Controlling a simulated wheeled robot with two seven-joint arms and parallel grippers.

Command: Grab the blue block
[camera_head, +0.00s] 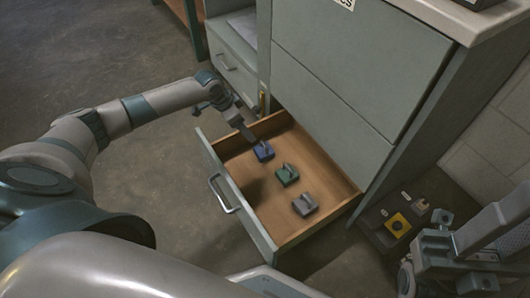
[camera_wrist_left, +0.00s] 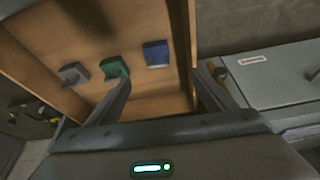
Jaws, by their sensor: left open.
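The blue block (camera_head: 264,152) lies in the open wooden drawer (camera_head: 325,172), at the end of a row with a green block (camera_head: 287,175) and a grey block (camera_head: 305,205). My left gripper (camera_head: 246,132) reaches over the drawer's left side, close to the blue block. In the left wrist view the blue block (camera_wrist_left: 157,54) shows ahead, between and beyond the open fingers (camera_wrist_left: 160,82). Nothing is held between them. Part of my right arm's end (camera_head: 440,268) shows at the lower right; its jaw state is unclear.
The drawer's front with its handle (camera_head: 223,193) faces me, and its side walls bound the blocks. The grey cabinet (camera_head: 350,70) rises behind. A dark tray with a yellow-marked part (camera_head: 397,225) stands on the floor at right. The drawer floor around the blocks is mostly bare.

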